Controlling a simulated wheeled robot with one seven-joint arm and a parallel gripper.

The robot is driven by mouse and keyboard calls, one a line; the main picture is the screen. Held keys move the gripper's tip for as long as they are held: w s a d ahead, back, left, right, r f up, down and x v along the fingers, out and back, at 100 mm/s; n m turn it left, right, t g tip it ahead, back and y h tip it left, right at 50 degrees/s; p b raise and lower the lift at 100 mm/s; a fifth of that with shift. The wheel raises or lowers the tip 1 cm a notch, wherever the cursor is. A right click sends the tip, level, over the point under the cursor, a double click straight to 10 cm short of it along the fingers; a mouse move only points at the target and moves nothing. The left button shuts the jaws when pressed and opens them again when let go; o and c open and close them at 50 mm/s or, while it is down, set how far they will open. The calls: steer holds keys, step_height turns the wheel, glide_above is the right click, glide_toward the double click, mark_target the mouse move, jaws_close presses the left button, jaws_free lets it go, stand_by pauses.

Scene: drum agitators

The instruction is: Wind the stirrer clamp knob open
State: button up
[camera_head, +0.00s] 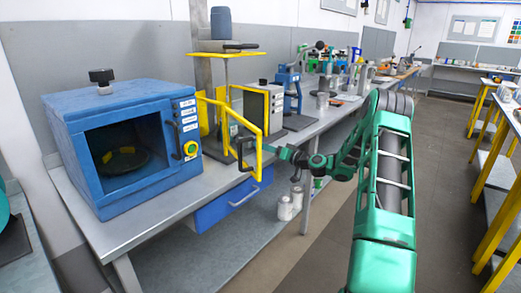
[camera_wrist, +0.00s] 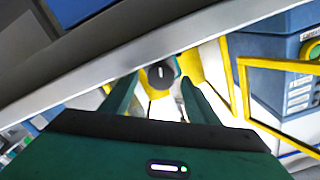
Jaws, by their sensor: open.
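The drum stirrer is a yellow stand (camera_head: 226,54) with a blue motor (camera_head: 220,23) on top, on the bench. A dark lever-like part (camera_head: 240,46) sits at its top plate; I cannot tell whether it is the clamp knob. A yellow guard frame (camera_head: 229,109) stands swung out in front. My gripper (camera_head: 266,149) is near the guard's right edge, beside its black handle (camera_head: 242,153). In the wrist view my gripper (camera_wrist: 157,88) is open. A round dark knob (camera_wrist: 160,74) with a pale mark shows between and beyond the fingers; contact is not visible.
A blue oven-like box (camera_head: 132,142) stands left on the bench. A grey box (camera_head: 262,104) and blue equipment (camera_head: 289,88) stand behind the guard. A blue drawer (camera_head: 232,199) hangs under the bench edge. White bottles (camera_head: 286,207) stand below. The aisle floor on the right is clear.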

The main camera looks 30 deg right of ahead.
steer(key=v, duration=0.8)
steer(key=shift+s, duration=0.4)
steer(key=shift+d, duration=0.1)
steer(key=w+a+n, duration=0.1)
steer(key=w, duration=0.2)
steer(key=w+a+n, duration=0.1)
steer(key=w+n, duration=0.1)
steer(key=w, duration=0.2)
steer(key=w+a+n, duration=0.1)
steer(key=w+a, duration=0.1)
steer(key=w, duration=0.1)
steer(key=shift+w, duration=0.4)
steer(key=c, duration=1)
steer(key=shift+n, duration=0.4)
steer(key=shift+c, duration=0.2)
